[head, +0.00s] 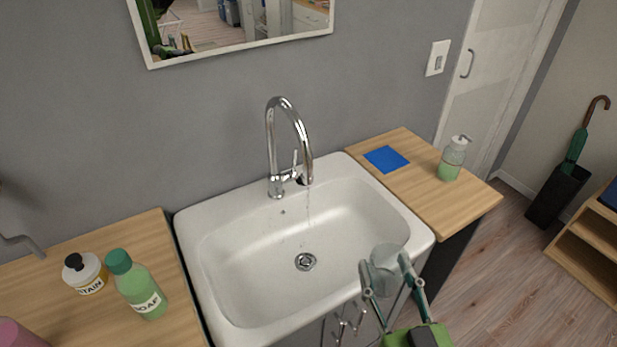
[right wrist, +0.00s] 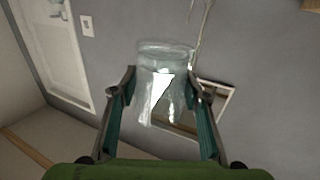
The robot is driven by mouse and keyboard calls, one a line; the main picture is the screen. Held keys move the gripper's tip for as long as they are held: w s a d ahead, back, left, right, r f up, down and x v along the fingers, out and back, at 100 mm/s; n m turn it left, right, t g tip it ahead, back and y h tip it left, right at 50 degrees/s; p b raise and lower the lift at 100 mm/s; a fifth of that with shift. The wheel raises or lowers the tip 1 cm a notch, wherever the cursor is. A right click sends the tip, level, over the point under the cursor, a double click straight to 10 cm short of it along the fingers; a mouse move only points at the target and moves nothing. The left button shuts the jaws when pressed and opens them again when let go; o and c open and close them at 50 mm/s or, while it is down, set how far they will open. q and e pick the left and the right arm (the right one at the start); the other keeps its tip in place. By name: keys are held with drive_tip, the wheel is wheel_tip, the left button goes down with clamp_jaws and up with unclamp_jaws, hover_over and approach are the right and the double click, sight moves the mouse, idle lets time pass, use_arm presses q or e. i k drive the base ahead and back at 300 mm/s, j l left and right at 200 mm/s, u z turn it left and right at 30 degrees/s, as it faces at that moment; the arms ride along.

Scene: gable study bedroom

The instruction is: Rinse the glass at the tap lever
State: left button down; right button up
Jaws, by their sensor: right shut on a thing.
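The clear glass (head: 386,268) is between the fingers of my right gripper (head: 387,282), over the sink's front right rim. In the right wrist view the glass (right wrist: 160,85) sits between the fingertips of my right gripper (right wrist: 162,92), which is shut on it. The chrome tap (head: 272,150) arches over the white sink (head: 220,262). Its small lever (head: 295,160) is on the right side of the tap body. A faint thin stream of water (head: 308,205) shows below the spout. The glass is apart from the stream, to its front right. My left gripper is not in view.
A green soap bottle (head: 140,285) and a white stain bottle (head: 84,273) stand on the left counter (head: 130,235). A blue cloth (head: 386,159) and a soap dispenser (head: 453,158) are on the right counter (head: 420,190). The basin is clear around the drain (head: 306,262).

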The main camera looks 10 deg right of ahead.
sight(294, 175)
drive_tip(key=k+l, duration=0.1)
drive_tip(key=l, duration=0.25)
drive_tip(key=k+l, duration=0.1)
drive_tip(key=l, duration=0.3)
drive_tip(key=k+l+u, duration=0.1)
drive_tip(key=l, duration=0.25)
drive_tip(key=k+l, duration=0.1)
drive_tip(key=l, duration=0.25)
drive_tip(key=k+l, duration=0.1)
drive_tip(key=l, duration=0.25)
drive_tip(key=k+l+u, duration=0.1)
drive_tip(key=l, duration=0.25)
